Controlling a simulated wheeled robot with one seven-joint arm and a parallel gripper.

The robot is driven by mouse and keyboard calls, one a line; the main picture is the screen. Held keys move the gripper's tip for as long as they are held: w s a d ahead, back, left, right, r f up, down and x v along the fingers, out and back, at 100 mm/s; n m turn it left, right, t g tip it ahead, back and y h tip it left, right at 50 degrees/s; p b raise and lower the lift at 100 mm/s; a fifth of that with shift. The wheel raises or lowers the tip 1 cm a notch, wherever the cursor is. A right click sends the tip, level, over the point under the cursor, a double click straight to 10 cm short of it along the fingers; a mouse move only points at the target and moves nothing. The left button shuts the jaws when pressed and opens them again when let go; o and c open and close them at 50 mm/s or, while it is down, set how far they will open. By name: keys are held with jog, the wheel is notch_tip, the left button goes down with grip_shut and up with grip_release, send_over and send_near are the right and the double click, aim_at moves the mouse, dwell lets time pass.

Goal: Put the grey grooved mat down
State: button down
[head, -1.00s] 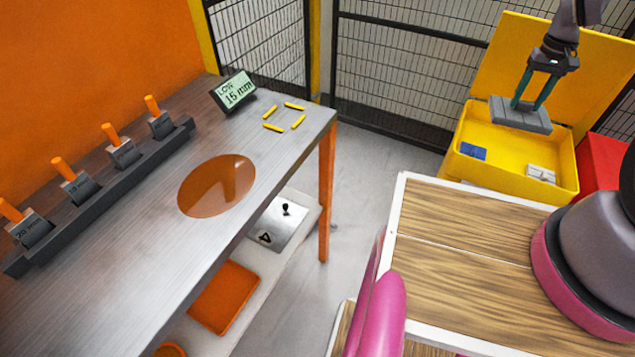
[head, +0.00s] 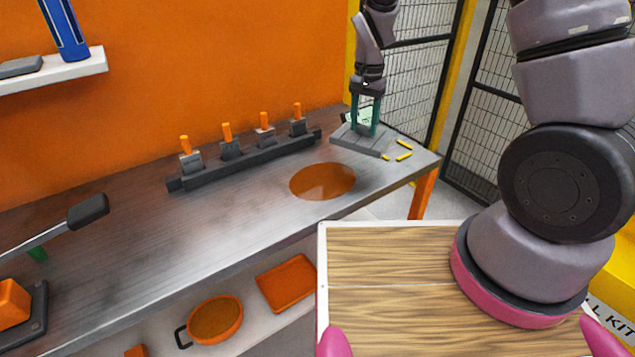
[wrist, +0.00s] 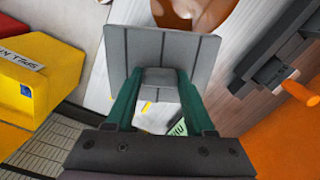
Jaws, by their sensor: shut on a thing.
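The grey grooved mat (head: 350,140) is a flat square plate, held level over the far right end of the metal bench (head: 150,235). My gripper (head: 365,130) is shut on its raised middle part from above; the mat (wrist: 190,55) and gripper (wrist: 157,85) also show in the wrist view. Yellow corner strips (head: 404,156) on the bench show just right of the mat; others are hidden behind or under it. I cannot tell exactly how high the mat is above the bench.
A dark rail (head: 245,160) with several orange-handled grey blocks stands left of the mat. An orange-brown disc (head: 322,181) lies in front. The display (head: 349,118) is mostly hidden behind my gripper. A mesh fence (head: 415,85) stands behind. The bench's middle is clear.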

jog(key=s+a+r+m, duration=0.3)
jog(key=s+a+m, duration=0.3)
jog(key=a, duration=0.4)
jog(key=shift+n, duration=0.5)
jog(key=f, duration=0.6)
jog(key=s+f, duration=0.1)
jog(key=f, duration=0.3)
jog(key=shift+a, duration=0.2)
jog(key=shift+f, duration=0.2)
jog(key=shift+c, duration=1.3)
grip_release()
